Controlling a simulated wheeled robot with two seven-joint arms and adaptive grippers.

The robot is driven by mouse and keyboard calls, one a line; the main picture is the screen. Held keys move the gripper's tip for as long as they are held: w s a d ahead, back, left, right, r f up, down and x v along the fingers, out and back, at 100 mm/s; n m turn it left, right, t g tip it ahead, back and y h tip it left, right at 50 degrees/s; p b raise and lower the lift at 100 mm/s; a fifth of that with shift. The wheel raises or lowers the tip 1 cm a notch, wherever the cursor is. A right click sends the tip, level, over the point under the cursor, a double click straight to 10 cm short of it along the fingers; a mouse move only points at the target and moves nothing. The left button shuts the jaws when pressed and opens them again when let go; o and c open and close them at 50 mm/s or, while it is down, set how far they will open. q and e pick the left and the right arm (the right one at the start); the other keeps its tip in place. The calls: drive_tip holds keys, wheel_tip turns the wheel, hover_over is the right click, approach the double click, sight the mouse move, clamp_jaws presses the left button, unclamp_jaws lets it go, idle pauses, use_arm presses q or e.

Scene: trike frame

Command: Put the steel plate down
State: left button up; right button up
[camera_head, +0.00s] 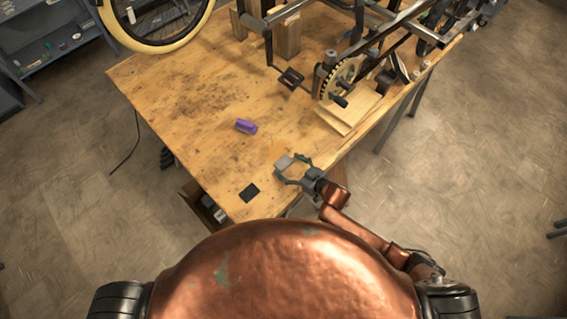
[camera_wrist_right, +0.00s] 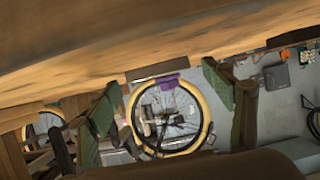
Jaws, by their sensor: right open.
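The steel plate (camera_head: 284,162), a small grey square, lies at the front right of the wooden table, by the fingertips of my right gripper (camera_head: 293,172). In the right wrist view the plate (camera_wrist_right: 156,71) shows as a thin slab against the table surface, ahead of and between the two green fingers (camera_wrist_right: 160,103). The fingers stand wide apart, with visible gaps to the plate's sides. A flat black square (camera_head: 249,192) lies on the table to the left of the gripper. My left gripper is out of view.
A purple block (camera_head: 246,126) lies on the wooden table (camera_head: 190,95) beyond the plate. The trike frame with its chainring (camera_head: 340,78) and wooden blocks (camera_head: 287,38) takes up the far right. A cream-tyred wheel (camera_head: 155,45) is at the far left. The table's left-middle is clear.

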drive_tip(key=shift+w+a+f, duration=0.15)
drive_tip(key=shift+w+a, duration=0.1)
drive_tip(key=shift+c, duration=0.3)
